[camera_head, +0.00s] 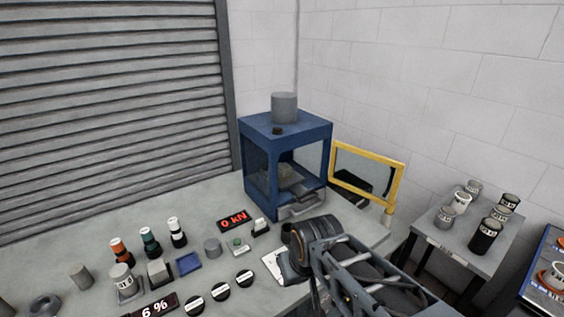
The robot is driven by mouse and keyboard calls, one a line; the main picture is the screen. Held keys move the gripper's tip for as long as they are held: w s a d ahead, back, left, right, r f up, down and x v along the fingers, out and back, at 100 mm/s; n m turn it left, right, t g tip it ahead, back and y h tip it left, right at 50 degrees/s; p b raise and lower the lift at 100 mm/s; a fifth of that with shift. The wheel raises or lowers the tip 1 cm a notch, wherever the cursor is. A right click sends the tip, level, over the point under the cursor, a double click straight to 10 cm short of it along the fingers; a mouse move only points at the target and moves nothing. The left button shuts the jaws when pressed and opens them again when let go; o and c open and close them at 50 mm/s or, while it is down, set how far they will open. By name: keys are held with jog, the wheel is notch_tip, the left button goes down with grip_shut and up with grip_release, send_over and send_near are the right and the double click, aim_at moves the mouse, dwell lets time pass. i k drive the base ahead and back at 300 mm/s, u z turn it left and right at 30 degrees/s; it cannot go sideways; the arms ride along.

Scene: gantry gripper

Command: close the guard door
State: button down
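The guard door (368,160) is a clear panel in a yellow frame. It stands swung open to the right of the blue press cabinet (262,185), whose front is uncovered. A yellow post (390,210) with a pale lower end stands at the door's right edge. Inside the cabinet a grey block (292,182) shows, partly hidden by the frame. My gripper (290,268) is in front of the cabinet, below and left of the door and apart from it. My own arm hides most of the gripper, so its fingers cannot be made out.
Left of my arm the bench holds a red "0 kN" display (233,219), several bottles (150,242), dark discs (219,291) and a blue tray (188,263). A side table (440,247) with several cups stands right of the door. A block wall rises behind the door.

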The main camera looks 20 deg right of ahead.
aim_at(394, 164)
jog(key=u, duration=1.9)
jog(key=k, duration=1.1)
jog(key=z, duration=1.9)
